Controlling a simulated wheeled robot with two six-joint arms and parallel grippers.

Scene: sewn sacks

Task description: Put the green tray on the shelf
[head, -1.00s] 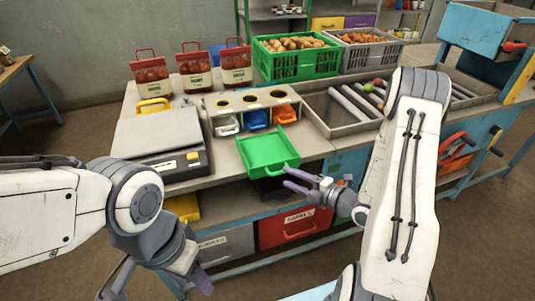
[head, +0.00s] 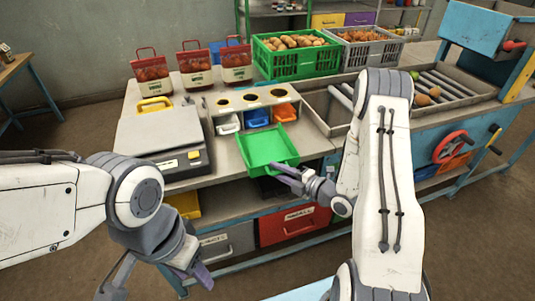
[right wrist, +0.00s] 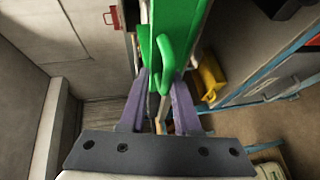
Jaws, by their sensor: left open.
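The green tray (head: 264,146) lies on the bench top at its front edge, with its handle toward me. My right gripper (head: 280,171) is at that handle. In the right wrist view the tray (right wrist: 182,22) is ahead, and the open fingers of my right gripper (right wrist: 161,80) stand on either side of its looped handle (right wrist: 166,62), with gaps visible. My left gripper (head: 160,281) is open and empty at the lower left, away from the tray. A shelf (head: 228,195) runs under the bench top. A green rack with shelves (head: 243,22) stands at the back.
A scale (head: 163,139) stands left of the tray. A holder with several small bins (head: 252,100) is behind it. A green crate (head: 296,63) and a grey crate (head: 366,54) stand farther back. A yellow bin (head: 185,205) sits on the under-shelf, above grey and red drawers (head: 294,225).

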